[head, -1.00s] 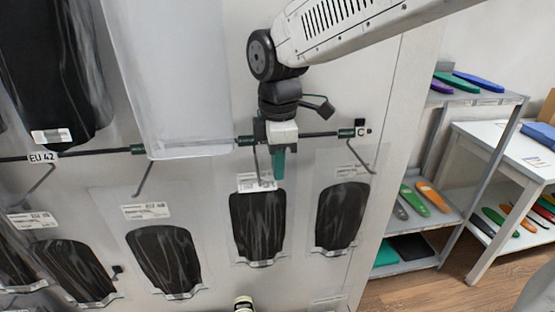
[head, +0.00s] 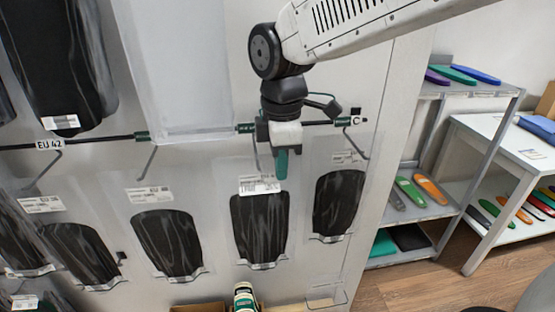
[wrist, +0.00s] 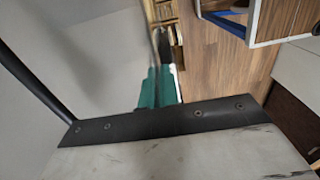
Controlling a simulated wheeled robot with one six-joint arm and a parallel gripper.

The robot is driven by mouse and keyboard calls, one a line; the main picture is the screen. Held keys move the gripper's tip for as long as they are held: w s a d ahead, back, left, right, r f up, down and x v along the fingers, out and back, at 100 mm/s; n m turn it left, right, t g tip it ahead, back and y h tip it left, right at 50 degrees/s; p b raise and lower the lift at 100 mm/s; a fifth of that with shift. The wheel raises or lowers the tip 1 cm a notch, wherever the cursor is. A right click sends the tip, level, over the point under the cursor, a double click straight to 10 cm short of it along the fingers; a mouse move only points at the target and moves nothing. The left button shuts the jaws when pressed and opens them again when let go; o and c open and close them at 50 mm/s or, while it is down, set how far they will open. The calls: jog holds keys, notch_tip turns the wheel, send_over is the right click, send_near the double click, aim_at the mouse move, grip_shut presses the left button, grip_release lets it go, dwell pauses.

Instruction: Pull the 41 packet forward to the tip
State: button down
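My gripper (head: 281,166) has its green fingers close together at the top of a hanging packet (head: 260,225). This packet has a black insole in a clear bag with a white label (head: 259,186); its size print is too small to read. The fingers hold it at the top edge, right of the label's middle. Its thin metal hook (head: 256,155) shows just left of the gripper, and the hanging hole is hidden. In the wrist view the green fingers (wrist: 158,89) are together, with a blurred dark strip beyond them that looks like the packet edge-on.
Similar packets hang left (head: 167,243) and right (head: 338,203) of it, close by. A dark rail (head: 100,141) with an EU 42 tag crosses the grey panel. A large clear packet (head: 178,70) hangs left of my gripper. Shelves with coloured insoles (head: 429,190) stand at right.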

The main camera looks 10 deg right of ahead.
jog(key=shift+s, duration=0.55)
jog(key=shift+a, duration=0.1)
jog(key=c, duration=1.6)
grip_release()
notch_tip(320, 180, up, 8)
jog(key=shift+s+f, duration=0.1)
